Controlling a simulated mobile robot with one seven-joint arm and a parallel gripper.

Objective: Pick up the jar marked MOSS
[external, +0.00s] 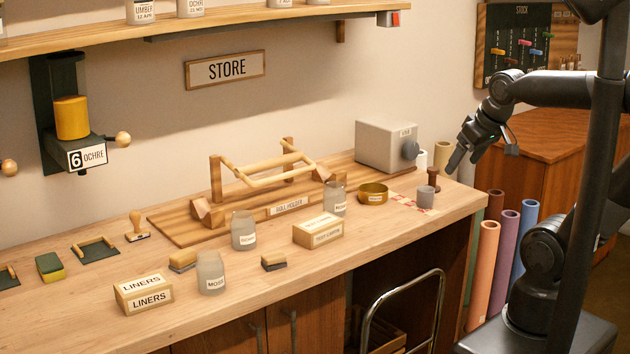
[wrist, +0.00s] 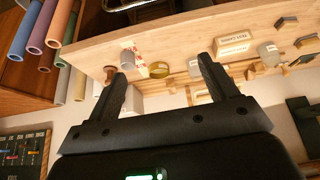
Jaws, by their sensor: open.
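The jar marked MOSS (external: 211,274) is a frosted glass jar with a white label, standing upright near the front edge of the wooden table (external: 90,290). My gripper (external: 482,160) is open and empty, above the table's right end and far to the right of the jar. In the wrist view, my gripper's fingers (wrist: 163,72) stand wide apart with nothing between them. The MOSS label cannot be read in the wrist view. Another frosted jar (external: 243,231) stands just behind the MOSS jar, and a third one (external: 335,198) stands further right; their labels are hard to read.
A wooden rack (external: 265,185) stands behind.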

